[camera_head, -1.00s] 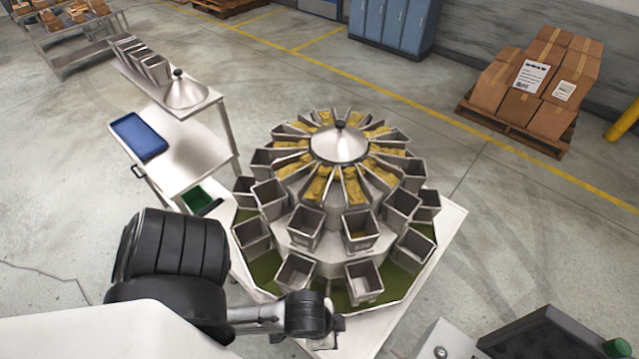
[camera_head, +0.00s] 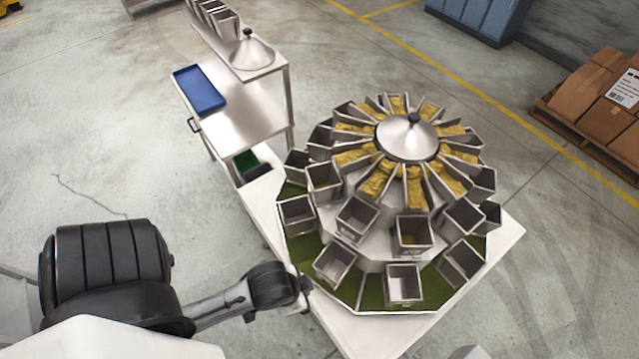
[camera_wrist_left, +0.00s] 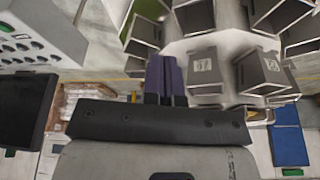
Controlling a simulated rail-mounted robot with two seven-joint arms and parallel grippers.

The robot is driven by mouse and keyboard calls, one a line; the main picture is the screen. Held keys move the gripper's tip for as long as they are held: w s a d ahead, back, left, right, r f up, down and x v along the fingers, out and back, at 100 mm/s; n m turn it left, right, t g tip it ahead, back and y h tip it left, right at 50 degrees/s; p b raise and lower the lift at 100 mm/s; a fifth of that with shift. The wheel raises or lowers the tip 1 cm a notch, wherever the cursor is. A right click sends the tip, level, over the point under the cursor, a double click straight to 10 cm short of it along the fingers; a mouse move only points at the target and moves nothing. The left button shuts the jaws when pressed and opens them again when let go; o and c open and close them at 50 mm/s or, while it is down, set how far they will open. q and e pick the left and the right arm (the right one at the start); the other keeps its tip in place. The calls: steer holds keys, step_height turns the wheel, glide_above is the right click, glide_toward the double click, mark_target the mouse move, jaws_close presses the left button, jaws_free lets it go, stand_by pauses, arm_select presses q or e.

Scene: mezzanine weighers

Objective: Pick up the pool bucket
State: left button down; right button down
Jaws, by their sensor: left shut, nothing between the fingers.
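The round weigher carries metal buckets in stepped rings, with several lower buckets above a green base (camera_head: 372,290). I cannot tell which one is the pool bucket; candidates at the front are a lower left bucket (camera_head: 334,264) and a lower front bucket (camera_head: 403,286). My left gripper (camera_head: 304,288) is by the table's left front edge, just left of the lower left bucket and apart from it. In the left wrist view its dark fingers (camera_wrist_left: 166,76) are together and empty, with labelled buckets (camera_wrist_left: 203,76) (camera_wrist_left: 262,72) beyond and to the right. My right gripper is out of view.
The weigher stands on a white table (camera_head: 500,232). A steel cart with a blue tray (camera_head: 200,90) stands behind left; the tray also shows in the left wrist view (camera_wrist_left: 289,146). Boxes on a pallet (camera_head: 590,95) are at right. Floor at left is open.

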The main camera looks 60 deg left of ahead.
arm_select(q)
steer(key=c, duration=1.8)
jaws_free()
steer(key=shift+a, duration=0.2)
steer(key=shift+c, duration=0.2)
steer(key=shift+o, duration=0.7)
steer(key=o, duration=0.6)
steer(key=shift+s, duration=0.1)
steer(key=shift+c, duration=0.2)
steer(key=shift+d, duration=0.1)
